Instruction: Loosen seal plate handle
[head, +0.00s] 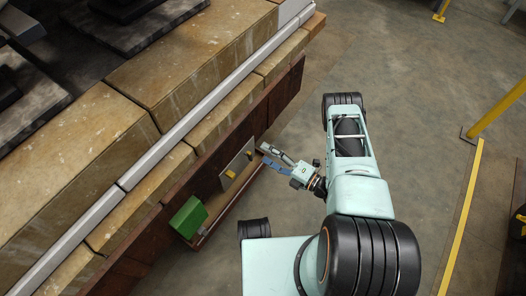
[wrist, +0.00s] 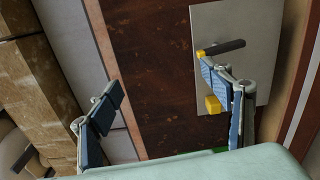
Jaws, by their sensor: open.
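The seal plate (head: 238,164) is a pale grey panel upright on the brown side wall in the head view. It also shows at upper right in the wrist view (wrist: 258,25). On it is a dark bar handle (wrist: 226,48) with a yellow end, and a yellow block (wrist: 213,105) lies below it. My gripper (head: 264,154) is open beside the plate. In the wrist view its fingers (wrist: 158,75) are spread wide with nothing between them. The right finger overlaps the plate just below the handle and partly covers the plate; I cannot tell if it touches.
A green box (head: 188,217) sits on a narrow ledge (head: 232,208) left of the plate. Large tan blocks (head: 190,60) rise along the left. The concrete floor (head: 420,100) is open to the right, with a yellow post (head: 497,110) at the far right.

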